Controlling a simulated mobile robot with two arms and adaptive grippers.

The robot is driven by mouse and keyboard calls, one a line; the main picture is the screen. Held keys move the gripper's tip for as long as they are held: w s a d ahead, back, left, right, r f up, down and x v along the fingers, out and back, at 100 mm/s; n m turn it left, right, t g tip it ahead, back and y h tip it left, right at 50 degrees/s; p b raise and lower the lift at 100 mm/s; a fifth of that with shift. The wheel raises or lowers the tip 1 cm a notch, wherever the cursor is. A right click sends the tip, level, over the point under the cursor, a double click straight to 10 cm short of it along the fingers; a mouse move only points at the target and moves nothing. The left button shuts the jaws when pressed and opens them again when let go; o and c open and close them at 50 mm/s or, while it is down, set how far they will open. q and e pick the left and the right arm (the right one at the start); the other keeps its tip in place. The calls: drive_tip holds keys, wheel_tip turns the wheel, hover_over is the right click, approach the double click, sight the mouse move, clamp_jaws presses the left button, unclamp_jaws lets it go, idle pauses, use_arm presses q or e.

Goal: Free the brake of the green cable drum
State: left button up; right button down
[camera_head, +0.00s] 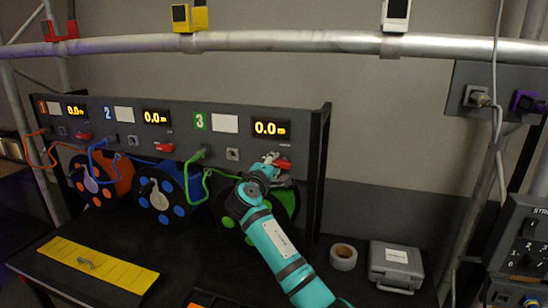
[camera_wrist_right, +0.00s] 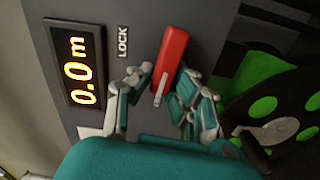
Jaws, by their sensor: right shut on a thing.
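The green cable drum (camera_head: 286,200) hangs under panel section 3, partly hidden behind my right arm. It also shows at the right of the wrist view (camera_wrist_right: 262,72), with green parts and a black face. Its red brake lever (camera_wrist_right: 171,52) sits on the grey panel beside the word LOCK, below the display in the head view (camera_head: 284,164). My right gripper (camera_wrist_right: 162,88) has its fingers on both sides of the red lever and is shut on it. In the head view my right gripper (camera_head: 270,167) covers part of the lever. My left gripper is out of view.
Section 3's display (camera_head: 269,128) reads 0.0 m. The orange drum (camera_head: 100,178) and blue drum (camera_head: 160,193) hang to the left, with red levers above. A tape roll (camera_head: 343,257) and grey case (camera_head: 396,265) lie right of my arm. A truss tube (camera_head: 290,41) crosses above.

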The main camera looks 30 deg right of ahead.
drive_tip(key=shift+a+f+n, duration=0.1)
drive_tip(key=shift+n, duration=0.5)
drive_tip(key=shift+f+p, duration=0.15)
drive_tip(key=shift+p, duration=0.15)
drive_tip(key=c, duration=1.2)
unclamp_jaws()
drive_tip(key=shift+c, duration=0.2)
drive_tip(key=v, duration=1.2)
